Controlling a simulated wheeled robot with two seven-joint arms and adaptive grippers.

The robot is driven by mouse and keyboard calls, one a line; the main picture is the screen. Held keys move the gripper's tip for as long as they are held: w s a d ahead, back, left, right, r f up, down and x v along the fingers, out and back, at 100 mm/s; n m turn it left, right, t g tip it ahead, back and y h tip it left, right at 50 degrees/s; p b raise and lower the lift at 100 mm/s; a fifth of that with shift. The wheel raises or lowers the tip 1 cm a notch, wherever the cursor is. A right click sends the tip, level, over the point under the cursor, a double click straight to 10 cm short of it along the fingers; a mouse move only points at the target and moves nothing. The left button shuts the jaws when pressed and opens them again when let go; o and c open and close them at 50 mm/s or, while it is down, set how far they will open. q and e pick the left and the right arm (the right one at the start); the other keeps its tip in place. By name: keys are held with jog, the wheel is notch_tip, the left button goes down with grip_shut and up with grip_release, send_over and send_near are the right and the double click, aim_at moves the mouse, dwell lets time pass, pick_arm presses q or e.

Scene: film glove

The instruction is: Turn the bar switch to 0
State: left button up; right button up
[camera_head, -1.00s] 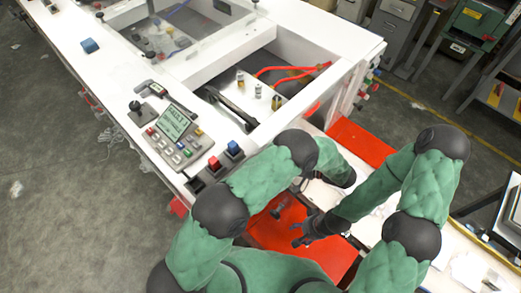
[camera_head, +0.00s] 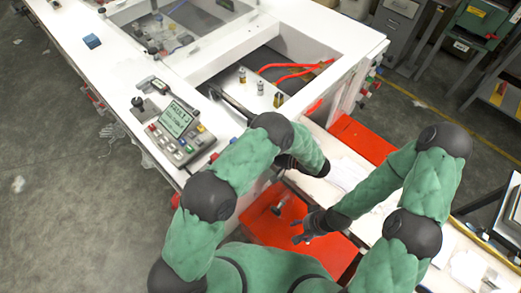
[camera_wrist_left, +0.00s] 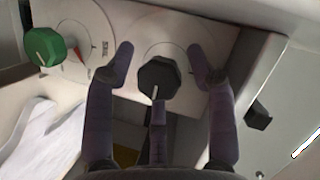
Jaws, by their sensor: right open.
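In the left wrist view, a dark faceted knob (camera_wrist_left: 159,78) with a pale pointer line towards the bottom of the picture sits on a pale round plate; I take it for the bar switch. My left gripper (camera_wrist_left: 161,62) is open, with its side fingers apart on either side of the knob and a third finger just below it. Gaps show at both sides; contact with the lower finger is unclear. In the head view my left arm hides the switch and most of that gripper. My right gripper (camera_head: 308,230) is open and empty above the red surface (camera_head: 262,227).
A green knob (camera_wrist_left: 44,46) with a red pointer is left of the dark one, and a white glove-like shape (camera_wrist_left: 45,140) lies below. A small black block (camera_wrist_left: 258,116) is at right. The white bench (camera_head: 112,62) carries a keypad with a screen (camera_head: 176,122).

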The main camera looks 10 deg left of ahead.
pick_arm(q)
jog(key=c, duration=0.8)
jog(key=shift+w+r, duration=0.1)
jog(key=shift+r, duration=0.05)
pick_arm(e)
jog(key=shift+r, duration=0.15)
pick_arm(q)
jog(key=shift+r+n+p, duration=0.1)
jog(key=shift+n+p, duration=0.3)
jog(key=shift+n, duration=0.1)
pick_arm(e)
jog(key=shift+r, duration=0.25)
pick_arm(q)
jog(key=shift+n+t+h+p, duration=0.5)
jog(key=shift+n+h, duration=0.1)
jog(key=shift+n, duration=0.2)
pick_arm(e)
jog(key=shift+r, duration=0.45)
pick_arm(q)
jog(key=shift+n+t+h+p, duration=0.3)
jog(key=shift+n+t+h, duration=0.15)
jog(key=shift+n, duration=0.65)
pick_arm(e)
jog(key=shift+r, duration=0.35)
